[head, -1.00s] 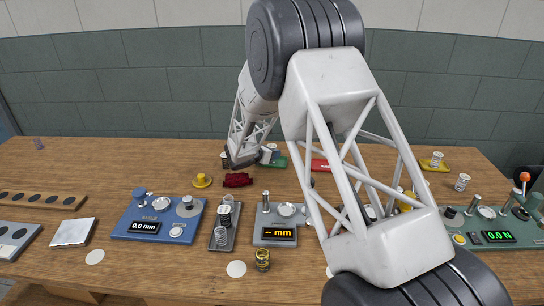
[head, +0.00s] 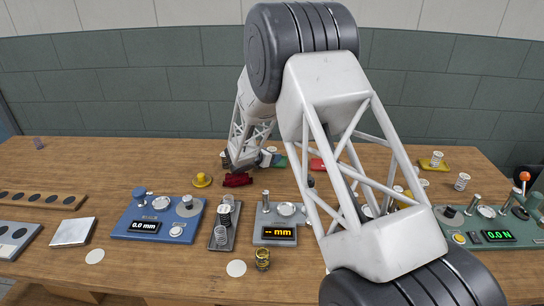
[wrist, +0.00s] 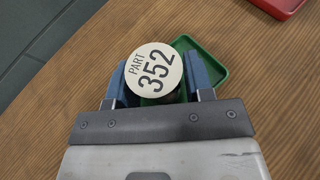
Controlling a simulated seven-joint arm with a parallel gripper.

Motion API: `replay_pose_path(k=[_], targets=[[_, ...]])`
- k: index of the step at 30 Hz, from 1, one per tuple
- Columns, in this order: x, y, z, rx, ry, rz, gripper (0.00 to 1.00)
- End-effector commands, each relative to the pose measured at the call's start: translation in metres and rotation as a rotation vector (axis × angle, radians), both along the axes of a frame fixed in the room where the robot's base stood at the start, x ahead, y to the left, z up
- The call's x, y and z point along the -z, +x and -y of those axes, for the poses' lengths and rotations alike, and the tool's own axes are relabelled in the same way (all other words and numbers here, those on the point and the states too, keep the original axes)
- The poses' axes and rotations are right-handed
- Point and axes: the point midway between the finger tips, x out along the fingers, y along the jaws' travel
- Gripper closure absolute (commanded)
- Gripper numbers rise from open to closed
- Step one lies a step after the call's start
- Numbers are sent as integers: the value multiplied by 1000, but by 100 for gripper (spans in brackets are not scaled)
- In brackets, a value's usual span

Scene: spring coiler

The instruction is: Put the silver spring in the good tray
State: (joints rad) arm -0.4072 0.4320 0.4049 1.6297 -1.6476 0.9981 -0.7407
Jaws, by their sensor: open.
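A round white cap marked "PART 352" (wrist: 153,70) lies between the blue fingers of my gripper (wrist: 160,78) in the wrist view. It hides most of what is under it, so I cannot see the coils or colour of a spring there. The fingers are open on either side of it. The green tray (wrist: 214,72) shows beneath and to the right of the cap. I cannot tell whether the part rests on the tray floor. In the head view the green tray (head: 281,162) is at the back of the table, partly behind my gripper (head: 262,158).
A red tray (head: 317,164) is right of the green one, partly behind my arm. A small grey tray (head: 218,244) with springs, a blue gauge (head: 165,212) and a grey gauge reading "-- mm" (head: 273,218) stand in front.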

Motion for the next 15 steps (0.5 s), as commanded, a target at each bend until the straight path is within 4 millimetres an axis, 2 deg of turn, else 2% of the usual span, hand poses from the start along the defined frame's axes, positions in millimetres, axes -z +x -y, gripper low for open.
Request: replay_pose_path(k=[8, 15], targets=[[-7, -7, -7, -2, 0, 1, 52], [-19, -28, -26, -2, 0, 1, 52]])
